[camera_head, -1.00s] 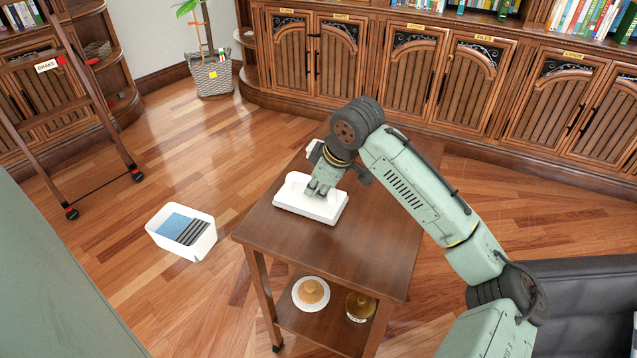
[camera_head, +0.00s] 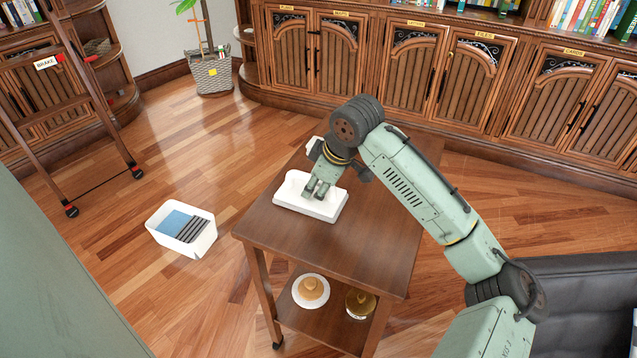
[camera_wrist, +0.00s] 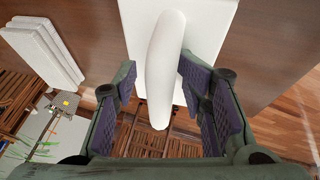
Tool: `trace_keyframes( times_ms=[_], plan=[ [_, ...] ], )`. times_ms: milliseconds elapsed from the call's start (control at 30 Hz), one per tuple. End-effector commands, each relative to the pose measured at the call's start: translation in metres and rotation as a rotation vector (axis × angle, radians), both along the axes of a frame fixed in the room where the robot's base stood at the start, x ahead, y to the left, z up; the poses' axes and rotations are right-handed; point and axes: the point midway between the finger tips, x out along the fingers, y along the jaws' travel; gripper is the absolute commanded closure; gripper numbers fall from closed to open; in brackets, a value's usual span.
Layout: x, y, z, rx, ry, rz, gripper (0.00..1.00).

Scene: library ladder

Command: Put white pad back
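A white slab (camera_head: 291,192) lies flat on the near-left part of the brown wooden table top. My gripper (camera_head: 318,190) is right over it, pointing down. In the wrist view a rounded white bar (camera_wrist: 162,70), like a handle, stands out from the white slab (camera_wrist: 208,22). The bar lies between my two fingers, and a gap shows beside it. My gripper (camera_wrist: 160,90) looks open around the bar. I cannot tell which white piece the task calls the white pad.
The wooden table (camera_head: 375,240) has free room on its right. Its lower shelf holds a white plate (camera_head: 311,303) with a tan piece, and a brass object (camera_head: 360,303). A white bin (camera_head: 180,250) with blue and grey pads stands on the floor. White layered pieces (camera_wrist: 40,50) show in the wrist view.

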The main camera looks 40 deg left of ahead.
Motion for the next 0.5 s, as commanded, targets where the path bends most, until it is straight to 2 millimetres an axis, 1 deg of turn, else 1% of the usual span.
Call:
trace_keyframes(
  times_ms=[167,500],
  plan=[
    [-0.001,-0.005,0.015,0.001,-0.002,0.0,0.61],
    [-0.008,-0.035,0.08,0.002,-0.003,0.001,0.61]
  ],
)
